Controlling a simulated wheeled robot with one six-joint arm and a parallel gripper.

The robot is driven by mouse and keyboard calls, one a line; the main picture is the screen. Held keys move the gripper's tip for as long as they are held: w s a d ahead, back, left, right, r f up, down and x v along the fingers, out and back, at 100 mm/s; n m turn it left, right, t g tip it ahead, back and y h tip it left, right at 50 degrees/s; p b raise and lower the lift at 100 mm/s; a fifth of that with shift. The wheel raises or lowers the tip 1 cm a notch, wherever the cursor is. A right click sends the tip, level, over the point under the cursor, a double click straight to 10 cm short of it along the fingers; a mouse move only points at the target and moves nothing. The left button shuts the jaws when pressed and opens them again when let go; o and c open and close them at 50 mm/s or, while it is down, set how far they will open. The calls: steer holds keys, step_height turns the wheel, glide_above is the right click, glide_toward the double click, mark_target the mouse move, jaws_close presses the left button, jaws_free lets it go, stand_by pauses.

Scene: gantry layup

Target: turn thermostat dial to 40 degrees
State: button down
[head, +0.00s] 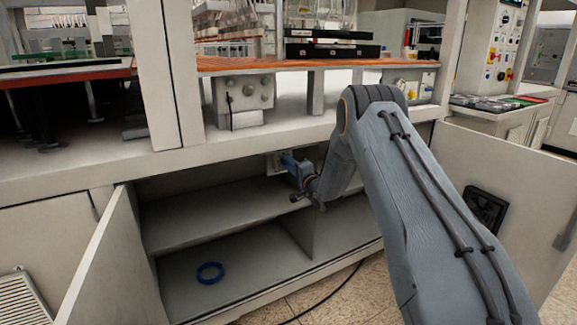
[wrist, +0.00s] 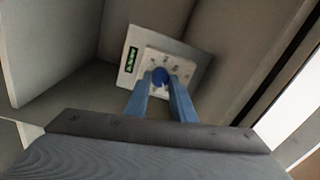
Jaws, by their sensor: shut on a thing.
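The thermostat (wrist: 132,62) is a pale plate on the cabinet's inner back wall, with a small green display (wrist: 133,58) whose digits are too small to read. Its round blue dial (wrist: 160,77) sits on a white square face with dark marks around it. My gripper (wrist: 164,84) has its two blue fingers on either side of the dial, shut on it. In the head view my gripper (head: 285,160) reaches into the open cabinet at the upper middle, and the thermostat (head: 272,161) is partly hidden behind it.
The cabinet has a shelf (head: 225,212), a divider and a lower floor with a blue ring (head: 210,272) on it. Open doors (head: 112,268) stand at left and right (head: 520,185). A dark cable (head: 330,296) lies on the tiled floor.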

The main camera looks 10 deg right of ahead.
stand_by(0.3)
steer(key=c, duration=1.5)
jaws_free()
steer(key=shift+v, duration=3.95)
